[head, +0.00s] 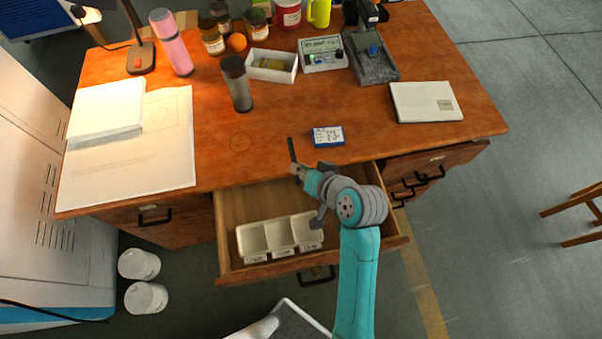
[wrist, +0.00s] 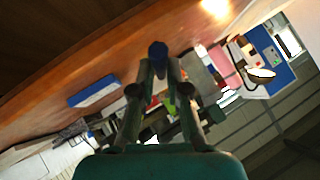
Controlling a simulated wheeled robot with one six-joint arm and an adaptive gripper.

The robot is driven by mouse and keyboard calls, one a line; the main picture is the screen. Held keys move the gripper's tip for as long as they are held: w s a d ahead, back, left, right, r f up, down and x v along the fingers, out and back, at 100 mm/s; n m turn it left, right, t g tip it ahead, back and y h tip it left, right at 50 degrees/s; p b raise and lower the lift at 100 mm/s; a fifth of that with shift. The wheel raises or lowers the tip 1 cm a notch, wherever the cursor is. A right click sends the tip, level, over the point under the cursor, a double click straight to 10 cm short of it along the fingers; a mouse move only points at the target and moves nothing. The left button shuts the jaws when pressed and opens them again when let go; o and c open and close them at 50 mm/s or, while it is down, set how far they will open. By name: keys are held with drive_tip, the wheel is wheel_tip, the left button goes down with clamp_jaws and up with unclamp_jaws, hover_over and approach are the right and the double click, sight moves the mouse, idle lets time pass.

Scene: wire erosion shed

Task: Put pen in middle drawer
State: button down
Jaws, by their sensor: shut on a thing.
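My gripper (head: 299,171) is shut on the pen (head: 291,150), a thin dark stick that points up and away from the fingers. In the wrist view, the pen's dark blue end (wrist: 157,52) shows between the fingertips (wrist: 158,70). The gripper is near the desk's front edge, over the back part of the open middle drawer (head: 232,202). The drawer is pulled out and has a bare wooden floor with a white three-part tray (head: 240,245) near its front. My arm hides the drawer's right part.
The wooden desk (head: 270,160) bears a small blue-and-white box (head: 328,136) just behind the gripper, a dark cylinder (head: 236,84), a notebook (head: 426,102) and papers (head: 130,165). Drawers with handles (head: 417,182) are at the right. White tubs (head: 146,298) stand on the floor.

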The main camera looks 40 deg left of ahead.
drive_tip(key=shift+f, duration=1.75)
drive_tip(key=shift+f, duration=0.15)
drive_tip(key=c, duration=1.2)
unclamp_jaws()
drive_tip(key=shift+d, duration=0.1)
drive_tip(key=v, duration=1)
drive_tip(key=shift+s+d+f, duration=0.1)
drive_tip(key=shift+s+d, duration=0.25)
drive_tip(key=shift+d, duration=0.05)
